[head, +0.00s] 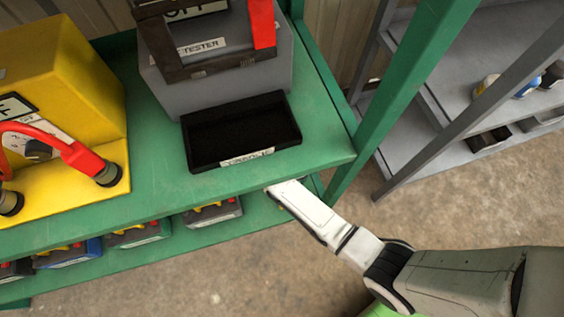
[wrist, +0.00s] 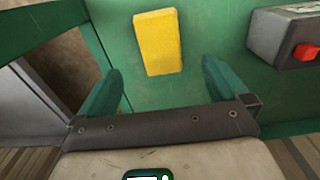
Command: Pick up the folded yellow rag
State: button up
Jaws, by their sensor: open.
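The folded yellow rag (wrist: 157,42) shows in the wrist view, lying flat on a green shelf surface (wrist: 215,30). It is a long rectangle, ahead of and between the two fingers of my gripper (wrist: 161,77). The fingers stand apart on either side, with nothing held between them. The rag does not show in the head view. There my pale arm reaches in below the green upper shelf (head: 330,140), which hides my gripper.
A grey battery-like block with a red part (wrist: 285,40) stands right of the rag. Several batteries (head: 138,234) line the lower shelf. Above are a black tray (head: 186,148), a grey tester (head: 215,60) and a yellow box (head: 85,75). A green post (head: 385,100) rises at right.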

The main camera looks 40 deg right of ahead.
notch_tip(320, 180, down, 4)
jog(key=shift+w+f+b, duration=0.1)
jog(key=shift+b, duration=0.6)
jog(key=f+b, duration=0.3)
jog(key=f, duration=0.2)
jog(key=shift+s+f, duration=0.1)
jog(key=shift+s, duration=0.1)
jog(key=shift+c, duration=0.4)
jog(key=c, duration=1.1)
jog(key=shift+r+p, duration=0.4)
jog(key=shift+r, duration=0.2)
notch_tip(320, 180, up, 3)
jog(key=shift+f+p, duration=0.2)
jog(key=shift+p, duration=0.5)
jog(key=s+a+r+p, duration=0.1)
jog(key=s+r+p, duration=0.1)
jog(key=s+r, duration=0.1)
jog(key=s+a+r+p, duration=0.2)
jog(key=s+r, duration=0.1)
jog(key=s, duration=0.3)
jog(key=s+a+r+p, duration=0.1)
jog(key=s+r+p, duration=0.1)
jog(key=s+r, duration=0.1)
jog(key=shift+s+a+r+p, duration=0.1)
jog(key=shift+s+r+p, duration=0.1)
jog(key=shift+s, duration=0.15)
jog(key=shift+s+a+r+p, duration=0.1)
jog(key=shift+s+p, duration=0.1)
jog(key=shift+s, duration=0.15)
